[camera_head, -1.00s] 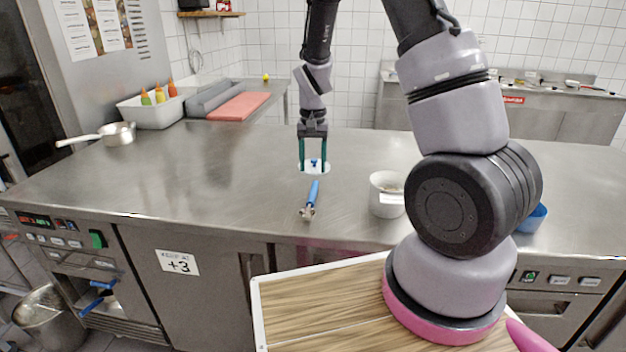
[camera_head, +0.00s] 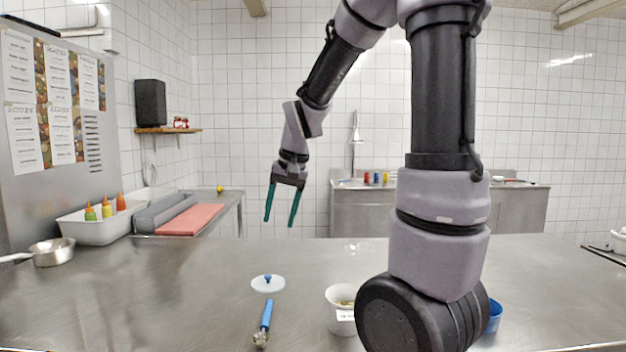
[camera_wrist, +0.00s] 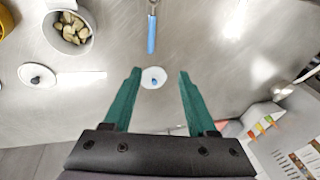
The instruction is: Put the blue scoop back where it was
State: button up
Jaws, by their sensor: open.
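A blue-handled tool with a metal end (camera_head: 265,322) lies on the steel counter. Its handle also shows at the top of the wrist view (camera_wrist: 151,32). A blue object (camera_head: 495,315), partly hidden behind my arm, stands further right; I cannot tell which of the two is the scoop. A white lid with a blue knob (camera_head: 268,284) lies just behind the tool; it also shows between my fingers in the wrist view (camera_wrist: 153,77). My gripper (camera_head: 281,224) is open and empty, raised well above the counter.
A white pot with pieces of food (camera_head: 340,300) stands right of the tool. A second lid with a dark knob (camera_wrist: 37,75) shows in the wrist view. A saucepan (camera_head: 52,252) and a white bin of bottles (camera_head: 100,222) are at the left. The counter's middle left is clear.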

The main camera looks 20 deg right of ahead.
jog(key=s+d+r+t, duration=0.1)
jog(key=s+r+t, duration=0.1)
jog(key=s+r, duration=0.3)
jog(key=s+d+r+t, duration=0.1)
jog(key=s+r+t, duration=0.1)
jog(key=s+r, duration=0.3)
jog(key=s, duration=0.4)
jog(key=shift+s+d+r, duration=0.15)
jog(key=shift+s+r, duration=0.15)
jog(key=shift+s, duration=0.1)
